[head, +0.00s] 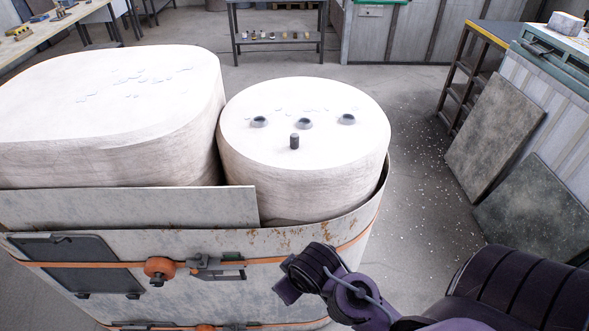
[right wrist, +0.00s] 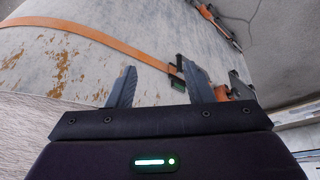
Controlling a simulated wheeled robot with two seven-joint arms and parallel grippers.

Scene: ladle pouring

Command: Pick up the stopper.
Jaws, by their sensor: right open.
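The stopper appears to be the small dark upright cylinder (head: 294,142) on top of the round white block (head: 302,176), in front of several dark-rimmed holes. My right gripper (head: 288,291) is low in front of the container, below and apart from the stopper. In the right wrist view its two fingers (right wrist: 162,86) are spread with nothing between them, facing the container's side and orange strap. The stopper does not show in the right wrist view. My left gripper is not in view.
A metal container (head: 150,222) with an orange strap, latches and a raised front plate surrounds the white blocks. A larger white block (head: 100,110) stands to the left. Grey slabs (head: 495,125) lean at the right. The air above the round block is clear.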

